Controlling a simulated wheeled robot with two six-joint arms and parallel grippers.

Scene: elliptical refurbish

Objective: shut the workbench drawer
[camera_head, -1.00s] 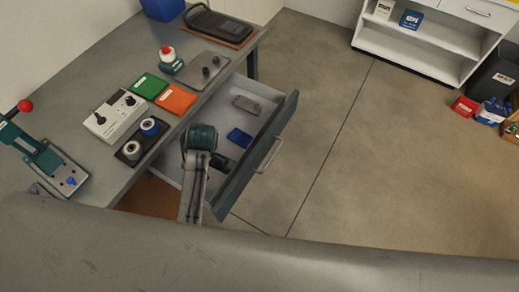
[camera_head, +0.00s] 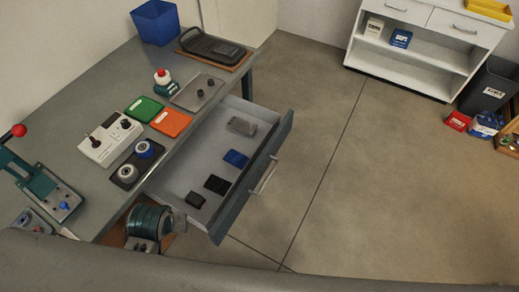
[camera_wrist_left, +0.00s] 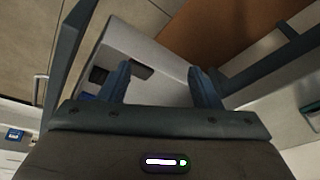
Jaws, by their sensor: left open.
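The workbench drawer (camera_head: 213,166) stands open in the head view, its dark front panel (camera_head: 255,175) and bar handle (camera_head: 266,174) facing right. Small items lie inside: a grey metal part (camera_head: 241,126), a blue item (camera_head: 236,158) and black pieces (camera_head: 217,184). My left arm's teal joint shows at the drawer's near end, beside the bench edge; its fingertips are not clear there. In the left wrist view my left gripper (camera_wrist_left: 162,82) is open and empty, with the pale drawer wall (camera_wrist_left: 148,48) beyond the fingers and the dark drawer front (camera_wrist_left: 70,50) at left. My right gripper is not seen.
The workbench top (camera_head: 95,68) holds a control box (camera_head: 110,139), green and orange packs, a blue bin (camera_head: 157,22) and a red-knobbed press (camera_head: 38,180). The floor right of the drawer is clear. A white cabinet (camera_head: 420,62) stands at the back right.

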